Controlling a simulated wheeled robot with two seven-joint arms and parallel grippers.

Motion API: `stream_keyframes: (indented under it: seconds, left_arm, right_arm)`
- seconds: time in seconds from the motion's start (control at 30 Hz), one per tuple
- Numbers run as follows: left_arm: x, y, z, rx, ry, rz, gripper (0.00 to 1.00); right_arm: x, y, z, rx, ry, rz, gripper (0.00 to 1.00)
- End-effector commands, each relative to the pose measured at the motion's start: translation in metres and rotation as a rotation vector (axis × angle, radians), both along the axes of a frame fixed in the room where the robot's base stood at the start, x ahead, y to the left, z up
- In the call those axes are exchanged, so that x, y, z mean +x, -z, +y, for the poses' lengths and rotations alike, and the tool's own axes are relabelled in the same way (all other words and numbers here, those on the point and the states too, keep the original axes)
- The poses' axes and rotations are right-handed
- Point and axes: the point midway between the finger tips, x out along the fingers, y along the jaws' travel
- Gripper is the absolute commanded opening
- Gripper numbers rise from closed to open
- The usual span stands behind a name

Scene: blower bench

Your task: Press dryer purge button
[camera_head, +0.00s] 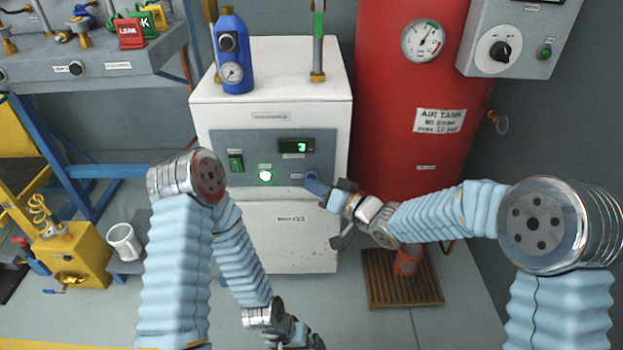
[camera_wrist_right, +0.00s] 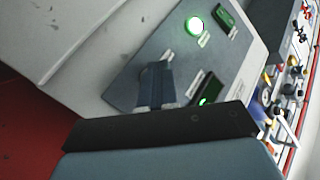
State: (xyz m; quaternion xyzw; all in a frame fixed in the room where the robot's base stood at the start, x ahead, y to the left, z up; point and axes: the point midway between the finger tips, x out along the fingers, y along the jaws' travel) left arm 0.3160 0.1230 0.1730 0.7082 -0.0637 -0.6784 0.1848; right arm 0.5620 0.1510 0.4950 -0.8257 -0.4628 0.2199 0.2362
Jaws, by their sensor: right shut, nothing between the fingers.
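The white dryer cabinet (camera_head: 200,120) has a grey control panel (camera_head: 225,148) on its front. The panel carries a green rocker switch (camera_head: 236,163), a lit round green light (camera_head: 265,175), a small display (camera_head: 297,146) and a blue round button (camera_head: 312,176) at its right. My right gripper (camera_head: 316,187) is shut and empty, its tips at or just below the blue button. In the right wrist view its fingertips (camera_wrist_right: 157,75) are together in front of the panel and hide the button; I cannot tell whether they touch it. My left gripper (camera_head: 302,338) hangs low at the bottom edge, partly cut off.
A blue filter bottle (camera_head: 232,60) stands on the dryer top. The red air tank (camera_head: 400,110) stands close on the right, with a wooden grate (camera_head: 425,285) below it. A workbench (camera_head: 95,70) and a yellow box (camera_head: 80,260) are on the left.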

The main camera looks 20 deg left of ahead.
Motion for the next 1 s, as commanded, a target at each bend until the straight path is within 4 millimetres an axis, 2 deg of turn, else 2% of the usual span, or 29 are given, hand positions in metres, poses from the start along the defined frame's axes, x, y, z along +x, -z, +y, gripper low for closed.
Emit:
stream_keyframes:
  seconds: [0.33,0.67,1.0]
  left_arm:
    - [0.000,0.007,0.000,0.000,0.000,0.000,1.00]
    - [0.000,0.007,0.000,0.000,0.000,0.000,1.00]
    - [0.000,0.021,0.000,0.000,0.000,0.000,1.00]
  right_arm:
    - [-0.014,0.000,-0.004,0.000,0.001,0.000,0.00]
    - [-0.016,0.000,-0.005,0.000,0.000,0.000,0.00]
    - [-0.046,0.001,-0.014,0.001,0.001,-0.001,0.00]
